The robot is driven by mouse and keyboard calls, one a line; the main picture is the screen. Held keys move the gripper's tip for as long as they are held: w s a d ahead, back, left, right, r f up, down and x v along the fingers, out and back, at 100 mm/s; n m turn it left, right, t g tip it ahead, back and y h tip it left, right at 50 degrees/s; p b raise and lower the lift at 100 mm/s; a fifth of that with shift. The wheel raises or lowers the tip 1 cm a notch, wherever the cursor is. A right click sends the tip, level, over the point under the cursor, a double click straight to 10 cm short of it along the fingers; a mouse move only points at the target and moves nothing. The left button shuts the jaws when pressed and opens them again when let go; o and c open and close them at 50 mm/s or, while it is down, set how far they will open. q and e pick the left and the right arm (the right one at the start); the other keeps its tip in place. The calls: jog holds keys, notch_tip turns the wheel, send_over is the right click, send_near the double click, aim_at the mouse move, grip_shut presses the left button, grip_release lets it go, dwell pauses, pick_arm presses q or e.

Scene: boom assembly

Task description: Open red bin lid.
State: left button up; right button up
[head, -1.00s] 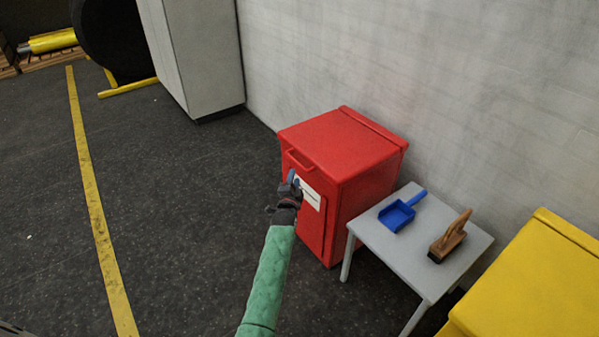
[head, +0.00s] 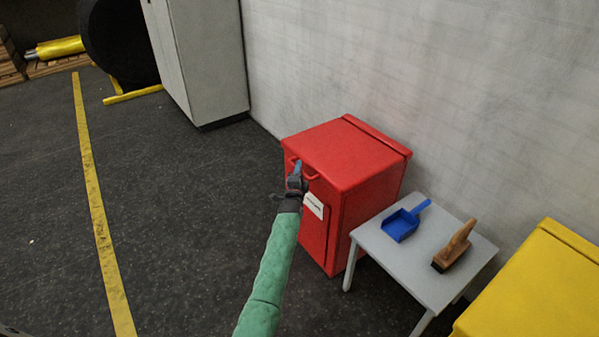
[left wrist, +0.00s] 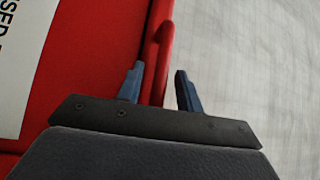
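The red bin (head: 345,190) stands against the wall with its red lid (head: 345,150) closed. A red handle (head: 311,175) sticks out from the lid's front edge. My left gripper (head: 297,168) is at the front of the bin, at the handle, and hides part of it. In the left wrist view my left gripper (left wrist: 157,88) has its two blue fingers apart, with the red handle (left wrist: 157,55) between them. A clear gap shows beside the right finger. A white label (left wrist: 18,60) is on the bin's front. My right gripper is not in view.
A grey table (head: 425,262) stands right of the bin, with a blue dustpan (head: 402,224) and a wooden brush (head: 455,247) on it. A yellow bin (head: 535,285) is at the lower right. A grey cabinet (head: 200,60) stands behind. The floor to the left is clear.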

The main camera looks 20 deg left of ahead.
pick_arm(q)
jog(key=shift+w, duration=0.15)
grip_shut()
jog(key=shift+r, duration=0.1)
